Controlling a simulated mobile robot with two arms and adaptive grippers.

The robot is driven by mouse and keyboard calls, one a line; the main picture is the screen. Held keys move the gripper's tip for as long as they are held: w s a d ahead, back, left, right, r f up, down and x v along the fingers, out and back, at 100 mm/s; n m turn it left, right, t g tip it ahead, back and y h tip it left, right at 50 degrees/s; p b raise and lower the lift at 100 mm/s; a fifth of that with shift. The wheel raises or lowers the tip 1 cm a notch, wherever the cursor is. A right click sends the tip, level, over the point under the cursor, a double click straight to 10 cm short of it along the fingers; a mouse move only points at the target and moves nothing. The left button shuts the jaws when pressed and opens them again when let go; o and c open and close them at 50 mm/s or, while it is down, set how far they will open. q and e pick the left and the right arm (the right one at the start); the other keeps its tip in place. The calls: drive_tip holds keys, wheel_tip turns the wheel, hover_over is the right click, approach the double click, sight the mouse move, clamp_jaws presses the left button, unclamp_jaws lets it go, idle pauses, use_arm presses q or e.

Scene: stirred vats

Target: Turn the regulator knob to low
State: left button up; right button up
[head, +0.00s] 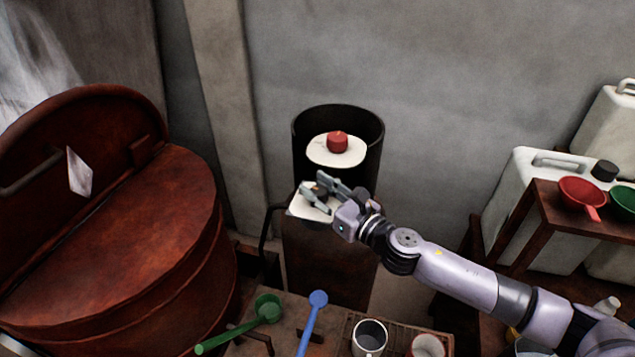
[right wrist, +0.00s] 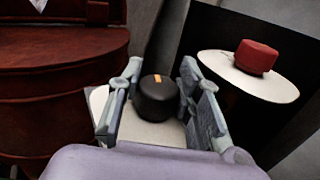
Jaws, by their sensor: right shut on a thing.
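A black round knob (right wrist: 157,98) with an orange mark on its top sits on a white plate (right wrist: 148,132). The orange mark points toward the far side in the right wrist view. My right gripper (head: 320,188) is shut on the black knob, one finger on each side of it. In the head view the fingers largely hide this knob above its white plate (head: 302,207). A red knob (head: 337,142) stands on a round white disc (head: 322,156) just behind, apart from the gripper; it also shows in the right wrist view (right wrist: 257,57). My left gripper is out of view.
A black cylinder (head: 370,125) surrounds the white disc. A large rust-red vat (head: 110,240) stands at left. Below are a green ladle (head: 267,308), a blue ladle (head: 318,299) and a mug (head: 370,336). White jugs (head: 530,190) and a red funnel (head: 582,190) are at right.

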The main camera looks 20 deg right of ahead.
drive_tip(key=m+h+p, duration=0.1)
drive_tip(key=h, duration=0.1)
drive_tip(key=m+t+h+p, duration=0.1)
drive_tip(key=m+h, duration=0.1)
drive_tip(key=shift+a+r, duration=0.1)
drive_tip(key=shift+r, duration=0.1)
drive_tip(key=m+h+p, duration=0.1)
drive_tip(key=h, duration=0.2)
drive_tip(key=m+h+p, duration=0.1)
drive_tip(key=m+h, duration=0.1)
drive_tip(key=shift+f+m+h, duration=0.1)
drive_tip(key=shift+m+h, duration=0.2)
drive_tip(key=shift+h, duration=0.1)
drive_tip(key=m+g+h, duration=0.1)
drive_tip(key=m+h, duration=0.2)
drive_tip(key=h, duration=0.2)
drive_tip(key=shift+f, duration=0.1)
drive_tip(key=shift+s+d+m+g+h, duration=0.1)
drive_tip(key=shift+d+m+g+h, duration=0.05)
drive_tip(key=shift+m+g+h, duration=1)
drive_tip(key=shift+d+m+g+h, duration=0.1)
drive_tip(key=shift+m+g+h, duration=0.45)
drive_tip(key=shift+m+h, duration=0.7)
drive_tip(key=shift+h, duration=0.5)
drive_tip(key=o, duration=1.2)
